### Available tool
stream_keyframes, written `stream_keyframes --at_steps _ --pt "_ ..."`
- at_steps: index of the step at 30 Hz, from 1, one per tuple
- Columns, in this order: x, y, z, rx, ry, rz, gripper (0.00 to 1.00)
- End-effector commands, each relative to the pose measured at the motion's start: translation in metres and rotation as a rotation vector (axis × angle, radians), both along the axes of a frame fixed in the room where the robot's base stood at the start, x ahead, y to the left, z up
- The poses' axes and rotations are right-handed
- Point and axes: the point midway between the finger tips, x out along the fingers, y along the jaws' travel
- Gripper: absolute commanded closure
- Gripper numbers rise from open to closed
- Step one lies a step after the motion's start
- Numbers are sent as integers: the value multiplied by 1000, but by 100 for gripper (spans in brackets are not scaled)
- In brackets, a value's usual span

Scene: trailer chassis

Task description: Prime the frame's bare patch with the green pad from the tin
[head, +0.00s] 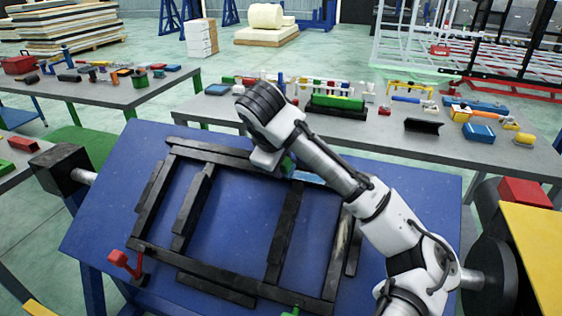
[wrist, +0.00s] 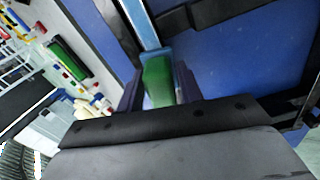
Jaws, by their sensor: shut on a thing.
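The black frame (head: 165,200) lies on a tilted blue panel (head: 105,215). My gripper (wrist: 158,88) is shut on the green pad (wrist: 157,80), which shows between its fingers in the wrist view. In the head view the gripper (head: 284,166) is at the frame's far rail, mostly hidden by my wrist. A light blue stretch (head: 308,177) shows on that rail just right of it; a light blue strip (wrist: 141,24) runs from the pad in the wrist view. The pad appears at the strip, but I cannot tell whether they touch. I cannot make out the tin for certain.
A red clamp (head: 124,262) stands at the frame's near left corner. A grey bench (head: 375,140) with tools and several bottles is behind the panel. Another bench (head: 100,92) is at the far left. A yellow-topped surface (head: 535,245) is at the right.

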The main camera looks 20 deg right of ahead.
Motion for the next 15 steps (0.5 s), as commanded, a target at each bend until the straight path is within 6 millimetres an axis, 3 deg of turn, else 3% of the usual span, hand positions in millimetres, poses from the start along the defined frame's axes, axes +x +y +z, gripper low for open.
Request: stream_keyframes --at_steps 15 --pt "3 -2 -7 1 -1 0 82"
